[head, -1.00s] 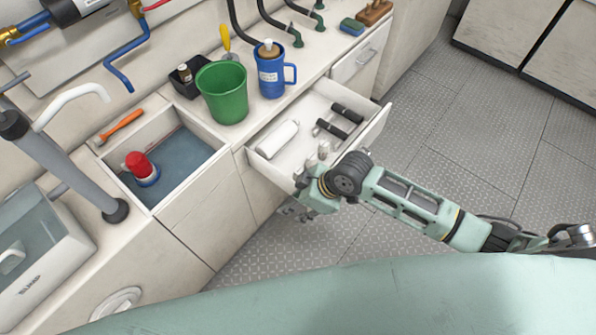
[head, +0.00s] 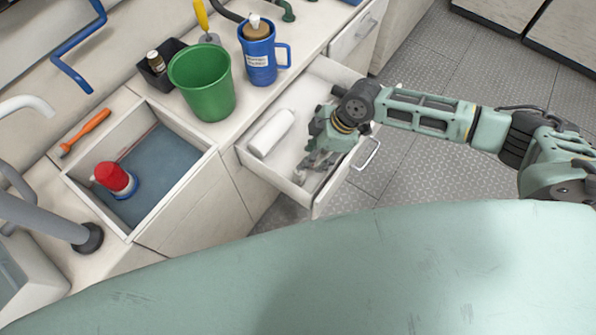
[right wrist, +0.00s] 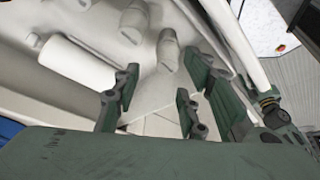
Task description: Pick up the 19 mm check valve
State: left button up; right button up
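An open drawer (head: 248,166) holds a white cylinder (head: 271,133) on its left side. My right gripper (head: 318,166) is over the drawer's front part, fingers pointing down, and hides what lies beneath. In the right wrist view its fingers (right wrist: 160,92) are open, with nothing between them. Beyond the fingertips are two pale, rounded fittings, one (right wrist: 133,20) at the top and another (right wrist: 168,50) nearer the fingers. The white cylinder also shows there (right wrist: 76,62), at left. I cannot tell which piece is the 19 mm check valve. My left gripper is out of view.
On the counter stand a green bucket (head: 203,88), a blue jug (head: 260,58) and a black box (head: 158,68). A sink recess (head: 170,160) holds a red-topped item (head: 114,179). An orange-handled tool (head: 85,131) lies beside it. The floor is clear.

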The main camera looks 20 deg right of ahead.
aim_at(300, 176)
jog(key=x, duration=0.4)
jog(key=p+x, duration=0.1)
jog(key=x, duration=0.2)
jog(key=shift+s+a+r, duration=0.1)
jog(key=shift+s, duration=0.25)
grip_shut()
